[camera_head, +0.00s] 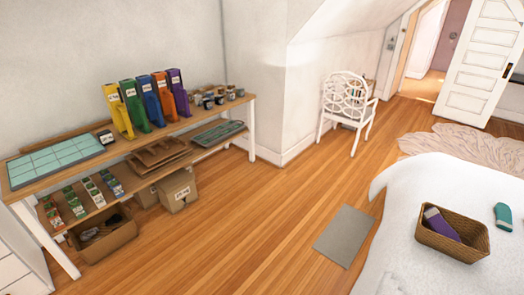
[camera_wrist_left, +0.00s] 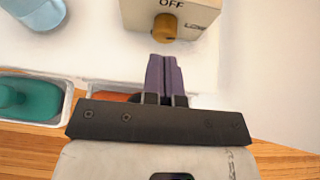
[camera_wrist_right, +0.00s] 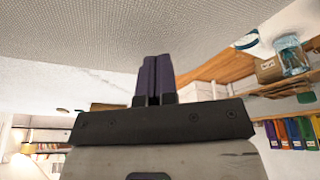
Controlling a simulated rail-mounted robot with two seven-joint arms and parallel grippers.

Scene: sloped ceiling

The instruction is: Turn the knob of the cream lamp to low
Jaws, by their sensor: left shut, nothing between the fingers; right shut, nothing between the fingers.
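In the left wrist view a cream box-shaped body (camera_wrist_left: 200,14), taken to be the base of the cream lamp, shows at the top with a round brass knob (camera_wrist_left: 165,27) on its front. Dark letters "OFF" stand above the knob, and a partly readable label stands to its right. The lamp's upper part is out of frame, and I cannot tell where the knob points. My left gripper (camera_wrist_left: 165,60) is shut and empty, its purple-grey fingertips just below the knob in the picture; contact is unclear. My right gripper (camera_wrist_right: 155,60) is shut and empty, away from the lamp.
In the left wrist view a light blue object (camera_wrist_left: 35,12) and a teal item (camera_wrist_left: 30,97) in a white tray lie left. The head view shows a shelf table (camera_head: 190,122), a white chair (camera_head: 347,100), a wicker basket (camera_head: 455,248) on a bed, and open wooden floor.

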